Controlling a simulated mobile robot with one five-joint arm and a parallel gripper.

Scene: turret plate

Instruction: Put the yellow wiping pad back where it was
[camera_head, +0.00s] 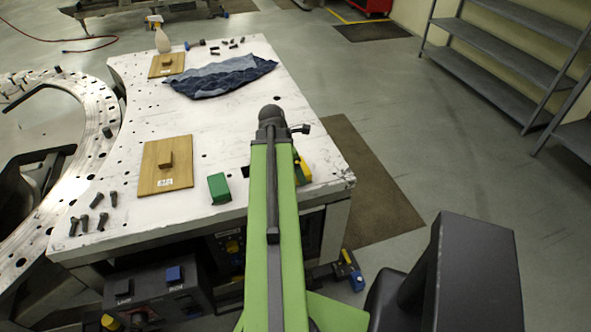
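A small yellow thing (303,170), which looks like the yellow wiping pad, shows just right of my green arm, over the right front part of the white table plate (225,130). Part of it is hidden behind the arm. I cannot tell whether it rests on the plate or is held. My arm reaches forward over the plate's front edge and ends in view at a dark joint. My gripper is hidden behind the arm, so its fingers do not show.
A green block (218,188) stands near the front edge. Two wooden boards (153,182) (158,70), a blue cloth (221,77), a pale bottle (162,41) and several dark bolts (97,200) lie on the plate. Its middle is clear. Grey shelves (508,50) stand at right.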

